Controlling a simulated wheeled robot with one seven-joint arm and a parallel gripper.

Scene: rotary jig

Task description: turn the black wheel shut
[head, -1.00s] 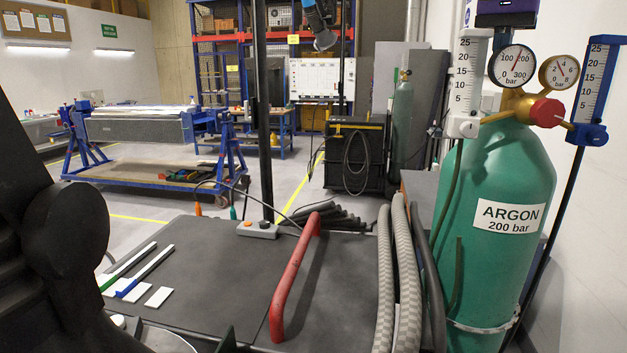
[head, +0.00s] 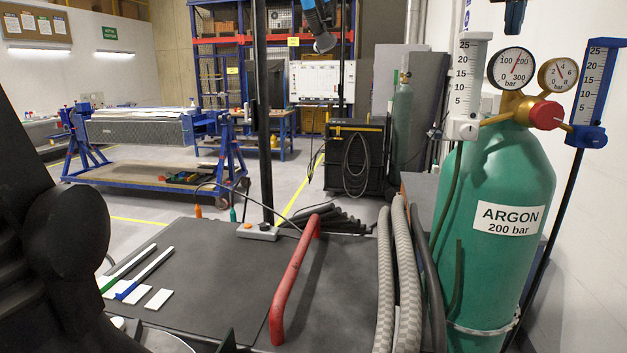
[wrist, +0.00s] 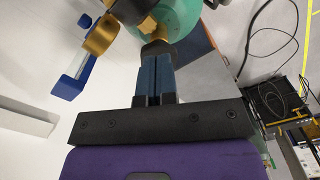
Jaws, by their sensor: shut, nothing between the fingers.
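The green argon bottle (head: 485,270) stands upright at the right in the head view. Its brass regulator (head: 512,103) carries two round gauges and a red knob (head: 546,114). My gripper (head: 514,28) shows at the top edge, above the larger gauge (head: 512,68) and apart from it. In the wrist view my gripper (wrist: 157,48) is shut, its blue fingers side by side, pointing at the bottle's top (wrist: 180,15). I cannot pick out the black wheel in either view; a dark shape at the fingertips may be the fingertips themselves or part of the wheel.
A white flow scale (head: 468,85) and a blue-backed one (head: 594,90) flank the gauges closely. Ribbed grey hoses (head: 385,280) and a red handle (head: 296,280) stand left of the bottle. A white wall is close on the right.

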